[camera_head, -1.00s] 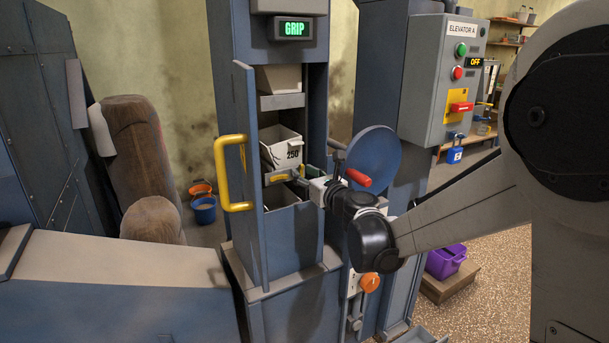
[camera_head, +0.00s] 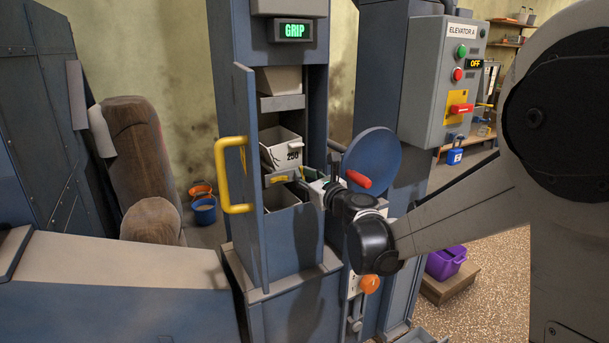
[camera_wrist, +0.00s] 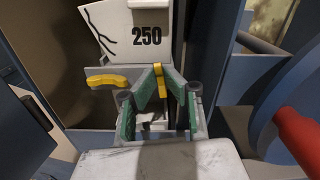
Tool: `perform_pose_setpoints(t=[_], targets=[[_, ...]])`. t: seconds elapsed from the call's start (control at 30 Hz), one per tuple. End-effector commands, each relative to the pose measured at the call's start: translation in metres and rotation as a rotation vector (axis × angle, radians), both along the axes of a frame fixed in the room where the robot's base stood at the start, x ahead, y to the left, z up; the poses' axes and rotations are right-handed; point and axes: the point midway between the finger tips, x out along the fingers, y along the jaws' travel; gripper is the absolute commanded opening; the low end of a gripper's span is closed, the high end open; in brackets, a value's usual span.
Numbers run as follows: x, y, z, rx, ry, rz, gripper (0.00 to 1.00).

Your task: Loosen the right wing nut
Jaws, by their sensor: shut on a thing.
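The right wing nut (camera_wrist: 160,80) is yellow and stands upright in the wrist view, between my fingertips. My gripper (camera_wrist: 158,86), with green-faced fingers, is shut on it. The left wing nut (camera_wrist: 107,81) is yellow, lies about level and is apart from my fingers. Both sit below a white bucket (camera_wrist: 128,28) marked 250 with a dark crack, which also shows inside the open elevator casing in the head view (camera_head: 283,150). In the head view my gripper (camera_head: 303,184) reaches into the casing from the right, and its fingertips are hard to make out.
An open door with a yellow handle (camera_head: 232,175) stands left of the opening. A blue round cover (camera_head: 373,158) with a red handle (camera_head: 358,179) is close to my wrist on the right. The green display (camera_head: 294,30) reads GRIP. The control box (camera_head: 440,90) shows OFF.

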Motion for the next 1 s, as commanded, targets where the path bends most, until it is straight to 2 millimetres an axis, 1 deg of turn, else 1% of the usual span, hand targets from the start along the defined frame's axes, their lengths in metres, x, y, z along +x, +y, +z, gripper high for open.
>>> perform_pose_setpoints(t=[1.0], targets=[[-0.0023,0.0034,-0.0029,-0.810,-0.490,0.000,0.00]])
